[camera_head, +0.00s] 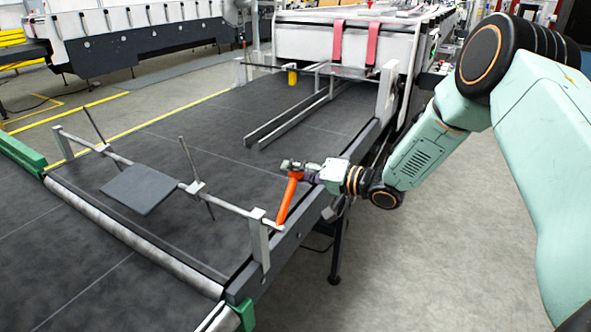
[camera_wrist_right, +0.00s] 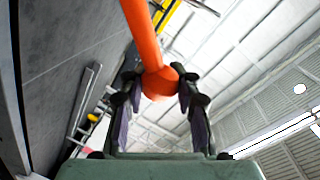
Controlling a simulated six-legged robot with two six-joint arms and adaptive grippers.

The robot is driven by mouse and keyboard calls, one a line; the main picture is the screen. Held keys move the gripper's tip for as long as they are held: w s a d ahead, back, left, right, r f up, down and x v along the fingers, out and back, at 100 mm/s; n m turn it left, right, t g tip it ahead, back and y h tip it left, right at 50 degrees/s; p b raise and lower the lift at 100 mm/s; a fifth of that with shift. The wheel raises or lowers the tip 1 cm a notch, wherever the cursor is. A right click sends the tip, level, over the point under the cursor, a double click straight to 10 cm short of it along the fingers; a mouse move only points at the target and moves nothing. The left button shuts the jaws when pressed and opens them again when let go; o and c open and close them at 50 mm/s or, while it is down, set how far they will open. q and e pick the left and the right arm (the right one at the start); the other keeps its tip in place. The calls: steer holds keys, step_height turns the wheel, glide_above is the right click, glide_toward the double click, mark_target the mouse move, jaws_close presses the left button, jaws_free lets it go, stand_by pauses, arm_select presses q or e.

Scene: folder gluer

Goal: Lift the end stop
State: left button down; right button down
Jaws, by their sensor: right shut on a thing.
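The end stop is a flat grey plate (camera_head: 141,188) on a thin cross bar (camera_head: 225,205) that spans the dark conveyor belt. The plate looks close to level, with its front edge toward me; whether it touches the belt I cannot tell. An orange lever (camera_head: 287,203) stands up at the right end of the bar, leaning slightly right. My right gripper (camera_head: 294,168) is shut on the lever's upper end. In the right wrist view the lever's rounded knob (camera_wrist_right: 160,82) sits between the two dark fingers. My left gripper is not in view.
Posts (camera_head: 259,245) carry the bar at the belt's sides. Two thin rods rise from the bar. Metal rails (camera_head: 292,115) lie on the belt farther back, before a white machine (camera_head: 345,42). The floor (camera_head: 440,255) at the right is clear.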

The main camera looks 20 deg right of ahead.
steer(key=shift+d+f, duration=0.1)
steer(key=c, duration=1.4)
jaws_free()
steer(key=o, duration=0.4)
steer(key=shift+s+d, duration=0.1)
steer(key=shift+s, duration=0.05)
steer(key=shift+o, duration=0.2)
steer(key=v, duration=1.1)
steer(key=shift+s+d, duration=0.2)
steer(key=shift+s, duration=0.15)
